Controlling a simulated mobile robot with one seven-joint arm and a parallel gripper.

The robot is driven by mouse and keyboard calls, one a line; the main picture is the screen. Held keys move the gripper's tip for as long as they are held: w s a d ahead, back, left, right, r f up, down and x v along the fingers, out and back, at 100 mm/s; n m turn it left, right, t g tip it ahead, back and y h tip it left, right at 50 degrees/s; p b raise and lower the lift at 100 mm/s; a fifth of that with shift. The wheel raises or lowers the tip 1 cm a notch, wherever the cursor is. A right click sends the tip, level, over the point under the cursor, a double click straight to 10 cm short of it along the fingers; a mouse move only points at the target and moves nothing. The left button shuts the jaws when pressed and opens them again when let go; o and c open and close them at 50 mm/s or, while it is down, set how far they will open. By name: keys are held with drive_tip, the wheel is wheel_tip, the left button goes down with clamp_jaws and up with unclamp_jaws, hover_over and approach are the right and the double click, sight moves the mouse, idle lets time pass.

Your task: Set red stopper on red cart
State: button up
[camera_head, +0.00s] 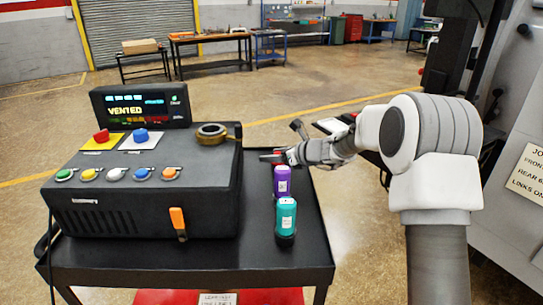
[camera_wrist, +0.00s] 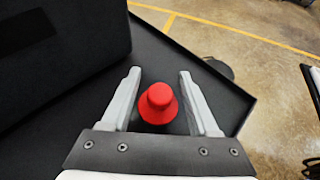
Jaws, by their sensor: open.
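The red stopper (camera_wrist: 158,103) stands on the black table top (camera_wrist: 168,58) in the wrist view, with a round knob above a wider base. My gripper (camera_wrist: 160,74) is open, with one finger on each side of the stopper and a visible gap on both sides. I cannot tell its height above the table.
A black control box (camera_head: 145,200) with buttons and a display fills the table's left side. A purple bottle (camera_head: 281,182) and a teal bottle (camera_head: 286,216) stand in front of my gripper. A tape roll (camera_head: 211,132) lies on the box. A grey machine stands at right.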

drive_tip(key=v, duration=1)
drive_tip(key=shift+s+d+r, duration=0.1)
drive_tip(key=shift+s+d, duration=0.05)
drive_tip(key=shift+d, duration=0.05)
drive_tip(key=shift+s+d, duration=0.1)
drive_tip(key=shift+s, duration=0.05)
